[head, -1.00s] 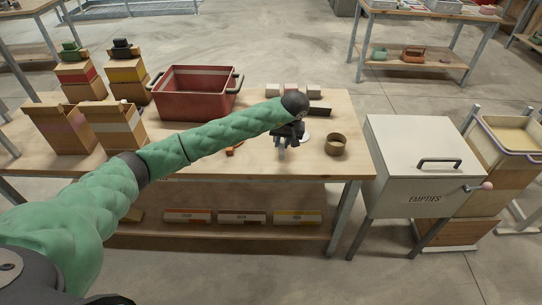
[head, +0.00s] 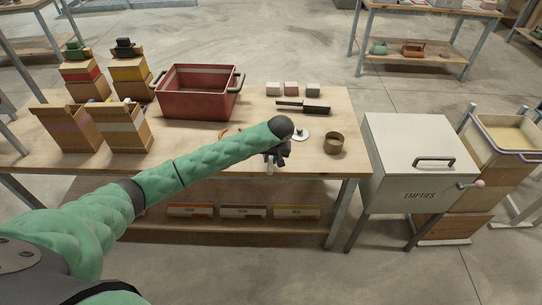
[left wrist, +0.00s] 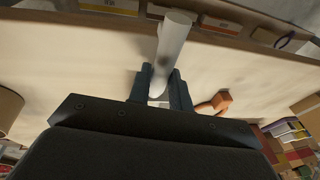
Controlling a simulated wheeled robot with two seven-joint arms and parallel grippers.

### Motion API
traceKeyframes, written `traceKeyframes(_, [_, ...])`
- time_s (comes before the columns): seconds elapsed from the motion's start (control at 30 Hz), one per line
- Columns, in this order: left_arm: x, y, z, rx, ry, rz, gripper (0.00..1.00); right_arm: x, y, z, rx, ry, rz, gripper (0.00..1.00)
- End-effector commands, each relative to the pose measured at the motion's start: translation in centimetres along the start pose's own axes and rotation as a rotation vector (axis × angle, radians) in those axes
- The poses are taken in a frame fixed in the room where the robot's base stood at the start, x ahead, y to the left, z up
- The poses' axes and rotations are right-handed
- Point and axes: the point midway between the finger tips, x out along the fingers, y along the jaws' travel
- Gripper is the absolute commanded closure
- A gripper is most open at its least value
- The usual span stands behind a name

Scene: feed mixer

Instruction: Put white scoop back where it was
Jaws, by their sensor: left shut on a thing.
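My left gripper (head: 275,157) is over the front part of the wooden table, right of the middle. It is shut on the white scoop (head: 270,169), of which only a small pale piece shows below the fingers in the head view. In the left wrist view the fingers (left wrist: 160,88) close around the white scoop (left wrist: 174,40), and its pale cylindrical part points out past them towards the table's edge. Whether the scoop touches the table I cannot tell. My right gripper is not in view.
On the table (head: 220,160) are a red bin (head: 198,100), a brass-coloured round tin (head: 333,144), a white disc (head: 302,136), three small blocks (head: 291,89) and cardboard boxes (head: 125,128). An orange object (left wrist: 215,103) lies near the gripper. A white EMPTIES box (head: 410,165) stands at right.

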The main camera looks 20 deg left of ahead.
Motion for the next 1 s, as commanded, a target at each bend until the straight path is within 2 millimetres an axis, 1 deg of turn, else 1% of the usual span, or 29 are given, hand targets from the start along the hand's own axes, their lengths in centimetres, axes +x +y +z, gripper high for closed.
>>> traceKeyframes(0.27, [0.13, 0.04, -0.01, 0.0, 0.001, 0.0, 1.0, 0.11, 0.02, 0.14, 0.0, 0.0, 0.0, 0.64])
traceKeyframes(0.4, [0.3, 0.06, 0.01, 0.0, 0.001, 0.0, 1.0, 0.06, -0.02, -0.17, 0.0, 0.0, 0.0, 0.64])
traceKeyframes(0.43, [0.28, 0.06, 0.02, 0.0, 0.001, 0.0, 0.78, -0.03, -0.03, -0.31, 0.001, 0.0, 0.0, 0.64])
traceKeyframes(0.53, [0.24, 0.06, 0.01, 0.0, 0.001, 0.001, 0.58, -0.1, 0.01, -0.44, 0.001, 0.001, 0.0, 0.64])
traceKeyframes(0.93, [0.01, 0.04, -0.02, -0.001, 0.001, 0.001, 0.58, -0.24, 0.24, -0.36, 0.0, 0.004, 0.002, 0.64])
traceKeyframes(1.0, [-0.23, 0.06, -0.08, 0.0, 0.003, 0.001, 0.58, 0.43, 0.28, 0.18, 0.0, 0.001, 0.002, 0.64])
